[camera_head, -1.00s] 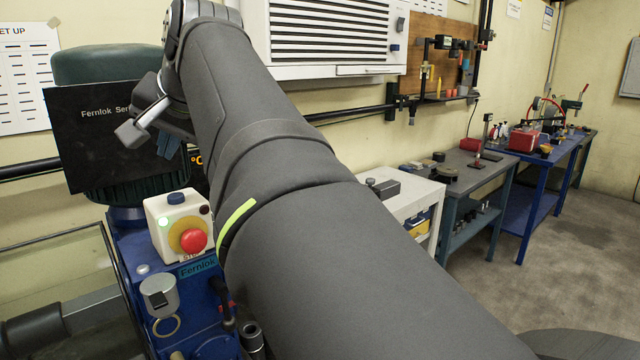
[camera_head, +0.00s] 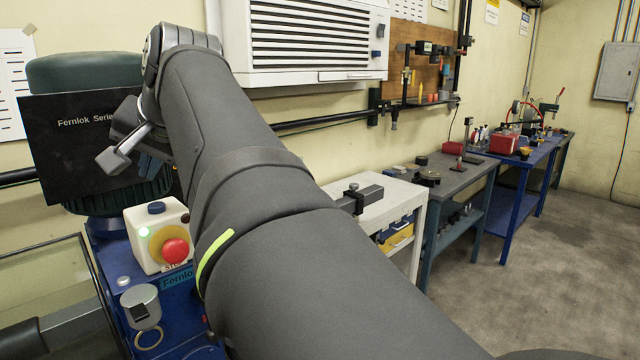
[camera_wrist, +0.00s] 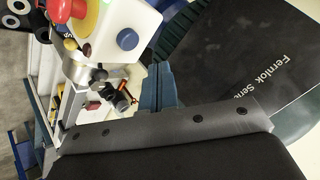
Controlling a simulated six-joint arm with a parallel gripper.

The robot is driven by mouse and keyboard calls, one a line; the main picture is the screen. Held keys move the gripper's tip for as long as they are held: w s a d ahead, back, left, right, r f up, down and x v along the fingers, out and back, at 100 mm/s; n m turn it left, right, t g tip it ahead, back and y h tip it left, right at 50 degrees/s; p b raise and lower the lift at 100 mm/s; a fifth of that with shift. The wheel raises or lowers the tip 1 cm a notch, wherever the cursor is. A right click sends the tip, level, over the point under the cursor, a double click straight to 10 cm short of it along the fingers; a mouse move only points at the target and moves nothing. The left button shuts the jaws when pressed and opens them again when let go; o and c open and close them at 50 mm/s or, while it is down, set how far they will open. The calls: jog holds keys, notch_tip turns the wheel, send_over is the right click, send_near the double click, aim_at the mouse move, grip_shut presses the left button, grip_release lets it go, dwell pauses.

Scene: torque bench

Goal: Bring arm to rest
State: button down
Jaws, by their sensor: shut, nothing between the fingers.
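My arm reaches from the bottom right of the head view up to a bend at the upper left. My gripper (camera_head: 152,143) hangs past that bend, in front of the black Fernlok Series panel (camera_head: 80,145), partly hidden by my own links. In the wrist view my gripper (camera_wrist: 158,88) shows blue fingers closed together, with nothing between them. The same panel (camera_wrist: 245,60) fills the right of the wrist view. A white control box (camera_head: 158,230) with a red stop button stands below the gripper in the head view; it also shows in the wrist view (camera_wrist: 118,22).
A blue machine body (camera_head: 185,320) carries the control box. A dark green drum (camera_head: 85,72) stands behind the panel. A white wall unit (camera_head: 320,40), a white table (camera_head: 385,205) and workbenches (camera_head: 465,175) lie beyond my arm. Open floor (camera_head: 540,270) is at right.

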notch_tip(320, 180, up, 6)
dwell(0.4)
notch_tip(320, 180, down, 6)
jog(key=shift+r, duration=3.2)
jog(key=s+a+f+n+g+h, duration=0.3)
jog(key=s+a+f+n+g, duration=0.15)
jog(key=s+a+f, duration=0.7)
jog(key=s+a+f+n+t+h, duration=0.1)
jog(key=s+a+f+n+h, duration=0.15)
jog(key=s+f, duration=0.5)
jog(key=s+a+f+n+t+h, duration=0.15)
jog(key=s+a+f+n, duration=0.25)
jog(key=s, duration=0.6)
jog(key=w+d+r+m+g+y, duration=0.1)
jog(key=w+d+r+m+g, duration=0.1)
jog(key=d+r+m, duration=0.1)
jog(key=shift+w+d+r+g, duration=0.15)
jog(key=shift+d+r+g, duration=0.15)
jog(key=shift+r, duration=0.55)
